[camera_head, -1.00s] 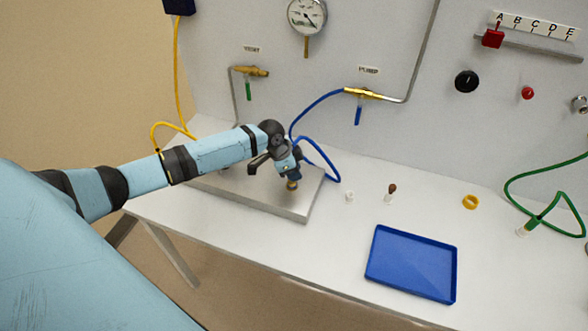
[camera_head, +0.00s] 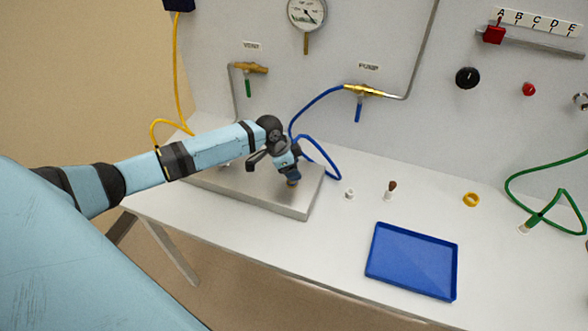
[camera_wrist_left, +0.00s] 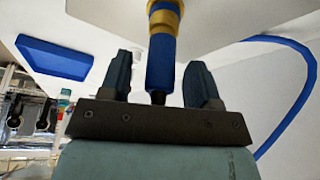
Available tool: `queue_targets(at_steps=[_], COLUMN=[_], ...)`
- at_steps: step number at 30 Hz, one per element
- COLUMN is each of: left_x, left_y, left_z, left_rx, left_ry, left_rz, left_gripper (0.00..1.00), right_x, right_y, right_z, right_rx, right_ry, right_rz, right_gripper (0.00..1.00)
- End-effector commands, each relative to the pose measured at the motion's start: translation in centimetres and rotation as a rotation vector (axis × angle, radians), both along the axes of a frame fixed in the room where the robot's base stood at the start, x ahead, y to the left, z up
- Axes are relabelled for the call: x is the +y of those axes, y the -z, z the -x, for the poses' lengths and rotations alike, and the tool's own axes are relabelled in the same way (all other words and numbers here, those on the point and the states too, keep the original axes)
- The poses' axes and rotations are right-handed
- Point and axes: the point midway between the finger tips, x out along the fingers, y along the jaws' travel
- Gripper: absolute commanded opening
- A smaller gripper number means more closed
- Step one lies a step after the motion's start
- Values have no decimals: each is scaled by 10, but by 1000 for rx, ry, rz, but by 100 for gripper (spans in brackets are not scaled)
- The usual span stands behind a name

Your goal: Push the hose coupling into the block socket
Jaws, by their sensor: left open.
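My left gripper (camera_head: 289,166) is over the right part of the grey metal block (camera_head: 300,204) on the bench. The hose coupling (camera_head: 293,182) shows just below the gripper, small, with a brass-coloured part at the block's top. In the left wrist view, the blue and brass coupling (camera_wrist_left: 161,62) stands between the two spread fingers of the left gripper (camera_wrist_left: 160,70), with gaps on both sides. The blue hose (camera_head: 318,104) runs from the PUMP valve and loops behind the gripper. The socket is hidden, and I cannot tell how deep the coupling sits. My right gripper is not in view.
A blue tray (camera_head: 412,262) lies at the bench front. A white cap (camera_head: 350,193), a brown-topped piece (camera_head: 391,189) and a yellow ring (camera_head: 471,199) stand behind it. A green hose (camera_head: 540,212) is at right. The bench between block and tray is clear.

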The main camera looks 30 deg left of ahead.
Motion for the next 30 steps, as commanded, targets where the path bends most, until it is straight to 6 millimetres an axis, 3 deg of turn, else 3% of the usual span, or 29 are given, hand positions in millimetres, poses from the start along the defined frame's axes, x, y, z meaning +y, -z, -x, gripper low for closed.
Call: queue_targets(at_steps=[15, 21, 30], left_x=[31, 36, 36], left_y=[-98, -115, -117], left_z=[27, 32, 32], left_rx=[-3, 0, 1], left_ry=[1, 1, 0], left_rz=[-1, 0, 1], left_gripper=[57, 57, 57], right_x=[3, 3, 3], right_y=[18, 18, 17], right_z=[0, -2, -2], right_rx=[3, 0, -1], right_ry=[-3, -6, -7], right_rz=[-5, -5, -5], right_gripper=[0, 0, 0])
